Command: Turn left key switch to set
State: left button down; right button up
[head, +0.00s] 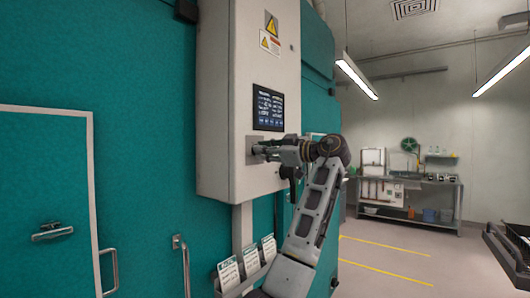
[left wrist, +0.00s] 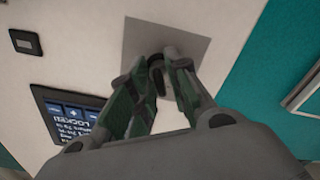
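The left key switch sits on a square grey plate (left wrist: 143,38) on the white control cabinet. Its grey round barrel (left wrist: 169,53) shows just beyond my fingertips in the left wrist view, and a dark, ring-like key head (left wrist: 156,74) lies between the tips. My left gripper (left wrist: 167,71) reaches straight at the plate, its fingers close together on the key head. In the head view my left gripper (head: 262,151) covers most of the plate. The key's exact angle is hard to read. My right gripper is not in view.
A lit screen (head: 268,107) above the plate reads "LOCKED" in the wrist view. A small dark square fitting (left wrist: 25,42) is beside it. Document holders (head: 228,273) hang below the white cabinet (head: 215,100). A teal wall with a door (head: 45,185) is left; a bench stands far right.

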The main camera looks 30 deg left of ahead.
pick_arm(q)
jog(key=shift+m, duration=0.7)
jog(key=shift+m+p, duration=0.45)
jog(key=shift+m, duration=0.15)
jog(key=shift+m+p, duration=0.35)
jog(key=shift+m, duration=1.45)
jog(key=m+p, duration=0.1)
jog(key=m, duration=0.3)
jog(key=shift+p, duration=0.4)
jog(key=shift+m, duration=0.8)
jog(key=shift+f+m, duration=0.1)
jog(key=shift+m, duration=0.2)
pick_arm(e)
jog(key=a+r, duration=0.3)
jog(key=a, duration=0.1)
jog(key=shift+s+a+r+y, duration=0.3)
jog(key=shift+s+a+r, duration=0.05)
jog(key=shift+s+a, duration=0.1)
